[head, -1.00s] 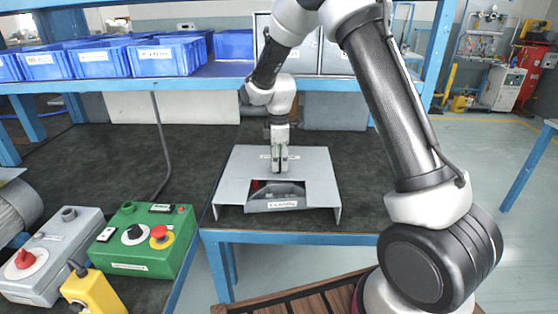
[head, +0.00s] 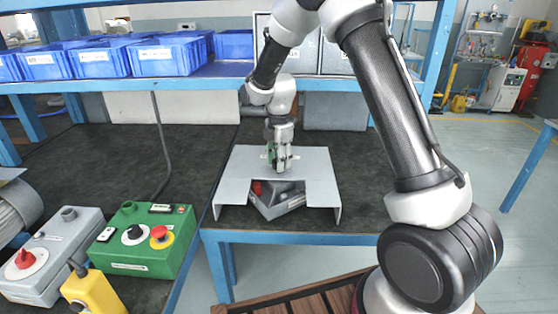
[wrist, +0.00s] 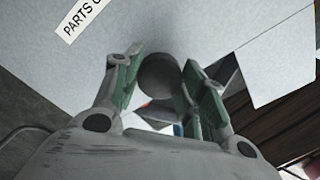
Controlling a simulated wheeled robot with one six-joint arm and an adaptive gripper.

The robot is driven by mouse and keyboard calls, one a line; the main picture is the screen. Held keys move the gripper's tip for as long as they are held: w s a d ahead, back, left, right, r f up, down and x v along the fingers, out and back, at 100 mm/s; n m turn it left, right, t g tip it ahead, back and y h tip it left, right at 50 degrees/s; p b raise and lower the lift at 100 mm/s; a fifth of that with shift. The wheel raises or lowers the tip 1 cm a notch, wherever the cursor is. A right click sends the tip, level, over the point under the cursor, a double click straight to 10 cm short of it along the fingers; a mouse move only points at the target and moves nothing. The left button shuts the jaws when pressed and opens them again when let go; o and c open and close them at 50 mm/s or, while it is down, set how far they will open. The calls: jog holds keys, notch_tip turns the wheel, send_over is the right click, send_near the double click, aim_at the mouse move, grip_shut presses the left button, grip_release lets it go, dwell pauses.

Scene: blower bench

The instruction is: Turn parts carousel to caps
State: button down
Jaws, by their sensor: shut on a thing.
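The parts carousel has a grey cover (head: 238,178) with a cut-out at its front, standing on the dark bench. Inside the cut-out, a grey tray (head: 283,204) of the carousel sits at an angle, its labelled face turned toward the front right. A small red item (head: 257,187) shows at the left of the opening. My gripper (head: 279,163) is above the cover, shut on a round grey knob (wrist: 159,76), seen between its green-padded fingers in the wrist view. The tray's label is too small to read, so I cannot tell which compartment faces front.
A green control box (head: 150,243) with a red button, a grey box (head: 50,262) and a yellow pendant (head: 92,292) are at the left. Blue bins (head: 165,57) line the shelf above. The bench left of the cover is mostly clear.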

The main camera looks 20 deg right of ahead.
jog(key=shift+n, duration=4.7)
jog(key=shift+w+r+n, duration=0.1)
jog(key=shift+n, duration=0.5)
jog(key=c, duration=0.8)
grip_release()
notch_tip(320, 180, up, 7)
jog(key=shift+r, duration=0.2)
